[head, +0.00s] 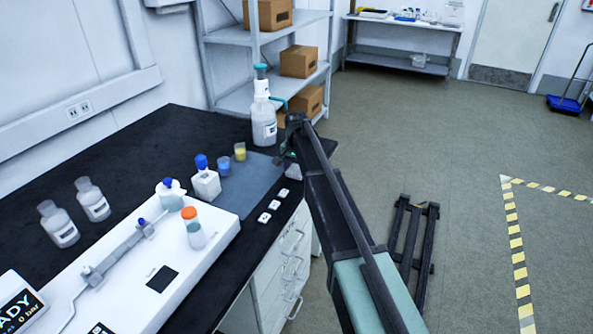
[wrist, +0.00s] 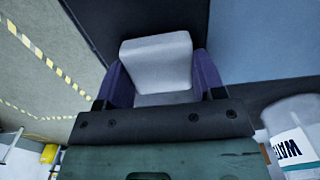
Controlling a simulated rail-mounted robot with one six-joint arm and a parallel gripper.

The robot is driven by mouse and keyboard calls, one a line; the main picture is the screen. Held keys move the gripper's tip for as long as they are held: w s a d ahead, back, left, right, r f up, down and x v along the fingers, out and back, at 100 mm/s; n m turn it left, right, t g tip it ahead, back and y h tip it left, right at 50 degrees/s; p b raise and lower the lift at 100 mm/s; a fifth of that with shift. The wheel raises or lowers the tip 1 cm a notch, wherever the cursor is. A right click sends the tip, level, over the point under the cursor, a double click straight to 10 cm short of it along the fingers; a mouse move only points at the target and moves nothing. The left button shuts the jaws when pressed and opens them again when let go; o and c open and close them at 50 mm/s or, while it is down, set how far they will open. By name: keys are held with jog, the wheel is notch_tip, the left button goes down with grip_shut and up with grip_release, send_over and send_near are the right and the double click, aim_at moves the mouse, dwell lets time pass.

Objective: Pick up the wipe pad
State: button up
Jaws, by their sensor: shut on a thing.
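The wipe pad (wrist: 156,60) is a pale grey-white block in the wrist view. It sits between the two purple fingers of my gripper (wrist: 155,88), which is shut on it. Behind the pad in that view are the black bench top and a blue-grey mat (wrist: 265,45). In the head view my gripper (head: 286,160) is at the right edge of the bench, by the mat's corner. I cannot tell whether the pad touches the bench.
A wash bottle (head: 264,122) stands on the bench behind my gripper. Small white squares (head: 273,204) lie along the front edge.

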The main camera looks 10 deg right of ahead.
aim_at(296, 169)
notch_tip(296, 169, up, 20)
jog(key=p, duration=1.9)
jog(key=shift+p, duration=0.4)
